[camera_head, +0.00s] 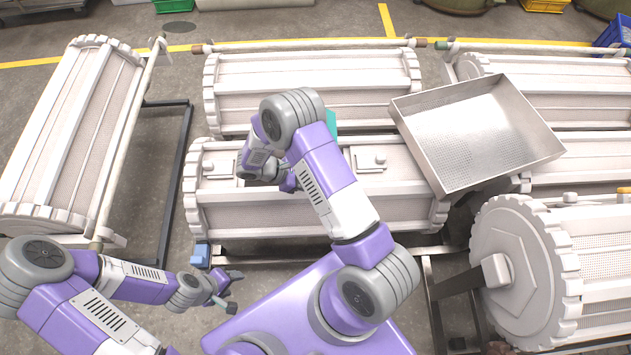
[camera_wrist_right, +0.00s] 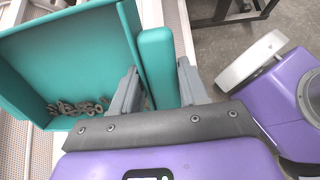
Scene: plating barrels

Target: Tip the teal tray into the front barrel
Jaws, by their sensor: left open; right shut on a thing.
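The teal tray (camera_wrist_right: 78,62) shows in the right wrist view with several grey metal rings (camera_wrist_right: 80,106) gathered at its lower wall. In the head view only a small teal piece of it (camera_head: 331,122) shows behind my right arm. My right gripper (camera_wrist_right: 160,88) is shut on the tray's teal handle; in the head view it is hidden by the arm. The front barrel (camera_head: 265,220), white and lying lengthwise, is below the tray and right arm, with an opening in its upper side partly hidden. My left gripper (camera_head: 225,291) is open and empty, low at the left, apart from the barrel.
A perforated metal tray (camera_head: 478,130) rests tilted at the front barrel's right end. Other white barrels lie behind (camera_head: 300,85), at the left (camera_head: 75,120) and at the right front (camera_head: 520,270). A small blue block (camera_head: 201,255) is near my left gripper. Dark frames stand on the grey floor.

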